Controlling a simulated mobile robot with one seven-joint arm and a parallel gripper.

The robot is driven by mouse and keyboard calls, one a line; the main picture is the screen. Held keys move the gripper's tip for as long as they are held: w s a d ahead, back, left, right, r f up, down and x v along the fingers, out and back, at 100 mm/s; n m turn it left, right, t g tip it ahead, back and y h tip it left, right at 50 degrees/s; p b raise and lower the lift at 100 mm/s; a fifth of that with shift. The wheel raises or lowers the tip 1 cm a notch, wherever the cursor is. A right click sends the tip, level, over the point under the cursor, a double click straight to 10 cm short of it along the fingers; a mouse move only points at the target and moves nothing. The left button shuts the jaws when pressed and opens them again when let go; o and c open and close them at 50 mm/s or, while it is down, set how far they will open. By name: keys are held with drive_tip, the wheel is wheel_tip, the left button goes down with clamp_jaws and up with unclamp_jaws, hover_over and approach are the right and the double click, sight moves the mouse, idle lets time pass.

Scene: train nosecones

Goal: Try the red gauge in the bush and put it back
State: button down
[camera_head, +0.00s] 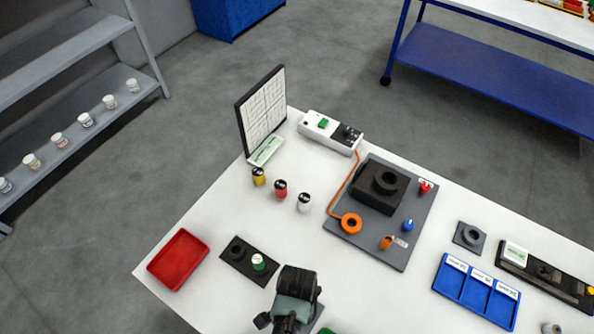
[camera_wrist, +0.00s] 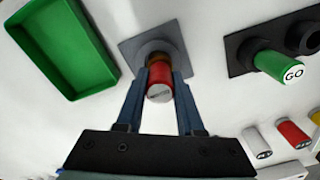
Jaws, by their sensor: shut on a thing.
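In the wrist view my gripper (camera_wrist: 164,76) is shut on the red gauge (camera_wrist: 161,74), a red cylinder with a grey lettered end. The gauge stands over the ring of the bush (camera_wrist: 150,47) on a square grey plate; I cannot tell how deep it sits. In the head view my gripper (camera_head: 297,282) hides the gauge and most of that plate. The black gauge stand (camera_head: 229,259) is to its left, with one empty socket. The green GO gauge (camera_head: 259,262) is in the other socket; it also shows in the wrist view (camera_wrist: 280,67).
A green tray (camera_wrist: 62,45) lies close to the bush. A red tray (camera_head: 179,259) is at the left edge. Yellow (camera_head: 258,177), red (camera_head: 281,189) and white (camera_head: 304,203) capped cylinders stand behind the stand. A grey fixture board (camera_head: 340,238) and blue tray (camera_head: 477,291) lie right.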

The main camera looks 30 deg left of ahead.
drive_tip(key=shift+f, duration=0.4)
idle(0.3)
drive_tip(key=shift+r, duration=0.1)
idle(0.8)
drive_tip(key=shift+r+p, duration=3.45)
drive_tip(key=shift+r, duration=0.2)
